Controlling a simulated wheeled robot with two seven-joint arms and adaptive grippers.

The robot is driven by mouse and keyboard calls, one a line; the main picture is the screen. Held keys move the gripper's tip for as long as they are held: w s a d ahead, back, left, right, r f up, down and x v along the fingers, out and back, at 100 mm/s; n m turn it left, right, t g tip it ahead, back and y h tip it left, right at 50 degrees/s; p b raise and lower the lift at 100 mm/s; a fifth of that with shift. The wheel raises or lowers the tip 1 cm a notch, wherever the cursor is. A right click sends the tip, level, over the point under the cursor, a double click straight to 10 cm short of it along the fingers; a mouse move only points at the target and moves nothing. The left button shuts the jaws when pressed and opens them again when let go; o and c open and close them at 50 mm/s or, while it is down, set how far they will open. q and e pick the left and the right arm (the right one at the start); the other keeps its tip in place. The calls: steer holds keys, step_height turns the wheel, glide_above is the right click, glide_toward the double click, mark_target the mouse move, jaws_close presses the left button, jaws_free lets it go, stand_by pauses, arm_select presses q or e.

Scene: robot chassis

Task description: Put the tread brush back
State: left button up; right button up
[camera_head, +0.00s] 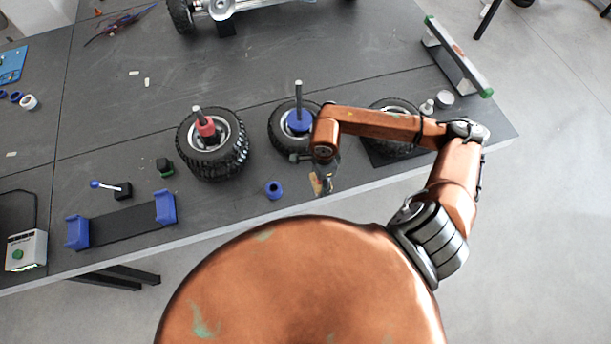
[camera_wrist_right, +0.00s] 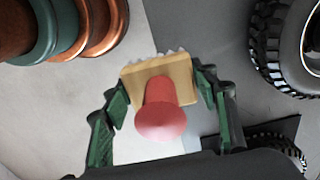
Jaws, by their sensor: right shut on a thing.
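The tread brush has a tan block (camera_wrist_right: 158,72) with pale bristles along its far edge and a red knob handle (camera_wrist_right: 162,115) pointing toward the wrist camera. My right gripper (camera_wrist_right: 160,80) is shut on the tan block, with a green finger on each side. In the head view, my right gripper (camera_head: 321,178) hangs at the table's front edge, between the blue ring and the black mat. The brush shows there only as a small tan patch (camera_head: 317,186), partly hidden by the gripper. My left gripper is not in view.
A wheel with a red hub piece (camera_head: 207,127) and one with a blue hub piece (camera_head: 299,122) stand on posts. A blue ring (camera_head: 274,189) and a blue-ended cradle (camera_head: 125,222) lie along the front.

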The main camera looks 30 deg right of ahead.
steer(key=w, duration=0.1)
steer(key=w+f, duration=0.2)
steer(key=w, duration=0.1)
steer(key=shift+w+a, duration=0.1)
steer(key=shift+a, duration=0.15)
glide_above(305, 180)
steer(key=f, duration=0.4)
steer(key=shift+s+d+f+p, duration=0.1)
steer(key=shift+s+f+p, duration=0.2)
steer(key=shift+f+p, duration=0.1)
steer(key=shift+w+f, duration=0.15)
steer(key=f, duration=0.3)
steer(key=shift+w+f+p, duration=0.2)
steer(key=shift+p, duration=0.2)
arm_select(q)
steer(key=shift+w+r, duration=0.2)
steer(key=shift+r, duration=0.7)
arm_select(e)
steer(key=shift+f, duration=0.1)
steer(key=shift+f, duration=0.15)
steer(key=o, duration=1.1)
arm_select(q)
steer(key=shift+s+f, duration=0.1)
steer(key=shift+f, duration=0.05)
